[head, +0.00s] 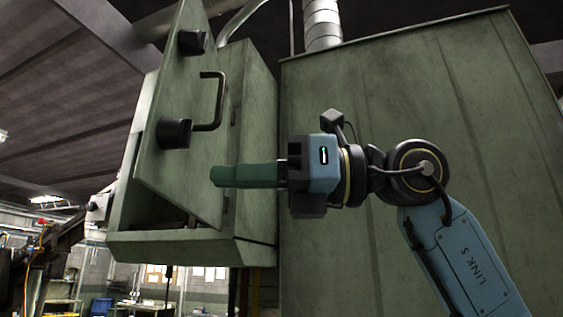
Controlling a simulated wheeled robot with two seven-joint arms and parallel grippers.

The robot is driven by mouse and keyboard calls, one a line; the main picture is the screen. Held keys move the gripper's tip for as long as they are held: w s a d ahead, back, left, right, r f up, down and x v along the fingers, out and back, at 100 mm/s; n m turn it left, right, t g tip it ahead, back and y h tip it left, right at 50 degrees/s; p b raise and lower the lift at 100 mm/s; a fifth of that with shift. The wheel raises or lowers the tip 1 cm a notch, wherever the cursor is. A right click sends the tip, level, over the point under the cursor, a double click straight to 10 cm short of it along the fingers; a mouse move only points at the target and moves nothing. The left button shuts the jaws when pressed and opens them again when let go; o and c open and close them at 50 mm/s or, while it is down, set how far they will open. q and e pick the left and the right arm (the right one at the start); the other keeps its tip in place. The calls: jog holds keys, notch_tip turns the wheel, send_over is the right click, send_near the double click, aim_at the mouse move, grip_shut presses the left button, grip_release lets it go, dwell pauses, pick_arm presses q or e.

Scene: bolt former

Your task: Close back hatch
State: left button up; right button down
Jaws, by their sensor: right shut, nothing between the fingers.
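The back hatch (180,85) is a flat green metal panel on the front of a green box-shaped housing (180,248). It stands ajar, at an angle to the housing, with a gap showing along its lower edge. It carries a dark bar handle (219,100) and two black knobs, an upper one (192,43) and a lower one (174,133). My right gripper (213,176) is shut and empty, its green fingers pointing left. Its fingertips overlap the hatch's lower right part in the picture, below the handle; I cannot tell whether they touch. My left gripper is not in view.
A large green machine wall (420,150) stands behind my right arm. A silver duct (322,22) rises above it. Dark machinery (35,262) with an orange cable is at the far left. Open floor and shelving show at the lower left.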

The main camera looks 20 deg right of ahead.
aim_at(165, 177)
jog(key=p+x, duration=0.1)
jog(key=x, duration=0.4)
jog(key=shift+p, duration=0.35)
jog(key=shift+w+a, duration=0.1)
jog(key=shift+a, duration=0.1)
